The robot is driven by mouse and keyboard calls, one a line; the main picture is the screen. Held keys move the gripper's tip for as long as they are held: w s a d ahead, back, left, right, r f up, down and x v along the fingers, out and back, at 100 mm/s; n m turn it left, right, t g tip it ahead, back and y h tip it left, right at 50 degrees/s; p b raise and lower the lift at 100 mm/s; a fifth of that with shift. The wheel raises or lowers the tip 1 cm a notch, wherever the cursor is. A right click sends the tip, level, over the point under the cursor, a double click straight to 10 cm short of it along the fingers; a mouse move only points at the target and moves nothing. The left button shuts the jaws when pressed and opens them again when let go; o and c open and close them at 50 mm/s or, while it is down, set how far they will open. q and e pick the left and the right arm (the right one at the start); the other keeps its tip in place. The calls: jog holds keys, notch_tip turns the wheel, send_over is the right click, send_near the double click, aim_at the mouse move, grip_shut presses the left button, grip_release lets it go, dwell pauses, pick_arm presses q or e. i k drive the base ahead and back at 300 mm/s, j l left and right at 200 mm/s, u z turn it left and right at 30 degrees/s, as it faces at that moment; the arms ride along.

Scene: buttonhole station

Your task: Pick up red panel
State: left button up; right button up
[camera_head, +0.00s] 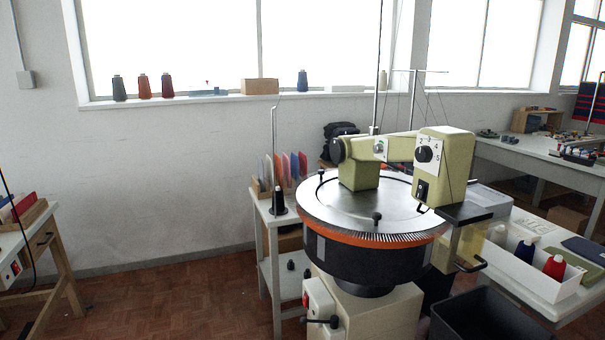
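Several thin upright panels stand in a wooden rack (262,192) on the small white side table left of the round machine. Another red flat piece (22,206) stands in a wooden holder (30,218) on the table at the left edge, beside a blue one. From here I cannot tell which red piece is the task's. Neither of my grippers is in view.
The round dial machine (370,215) fills the middle. A black thread cone (279,203) stands on the side table (268,220). A black bin (475,315) is at the lower right, near a white tray of cones (535,270). The brick-coloured floor (170,300) at left is clear.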

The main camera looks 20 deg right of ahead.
aim_at(302, 160)
jog(key=i+u, duration=0.15)
jog(key=i, duration=4.85)
jog(key=i+j+z, duration=0.1)
jog(key=i+z, duration=0.15)
jog(key=i, duration=0.15)
jog(key=i+j+z, duration=0.2)
jog(key=i, duration=0.2)
jog(key=z, duration=1.3)
